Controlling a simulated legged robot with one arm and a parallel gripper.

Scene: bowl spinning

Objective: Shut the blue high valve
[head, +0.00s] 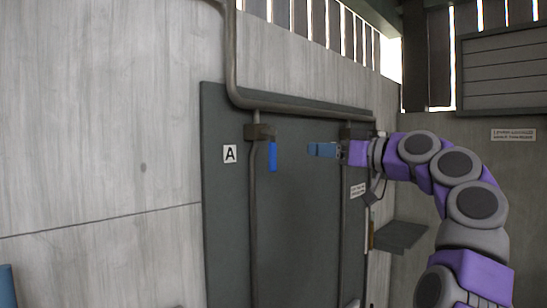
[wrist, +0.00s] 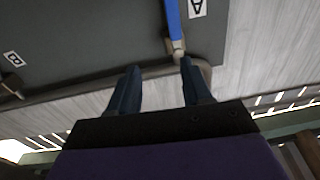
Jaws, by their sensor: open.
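The blue valve handle (head: 272,156) hangs straight down from its dark valve body (head: 260,131) on a vertical pipe, right of the "A" label. In the wrist view the blue handle (wrist: 173,20) shows at the top, beside the "A" label, with its pivot end near the right finger's tip. My gripper (head: 311,149) is to the right of the handle in the head view, pointing left, apart from it. In the wrist view my gripper (wrist: 157,64) has its two fingers spread, with nothing between them.
A dark panel (head: 225,200) backs the pipes on the grey wall. A thick pipe (head: 300,108) runs across above the handle. A second vertical pipe stands behind my gripper. A small shelf (head: 400,236) is at right. The "B" label (wrist: 13,58) shows in the wrist view.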

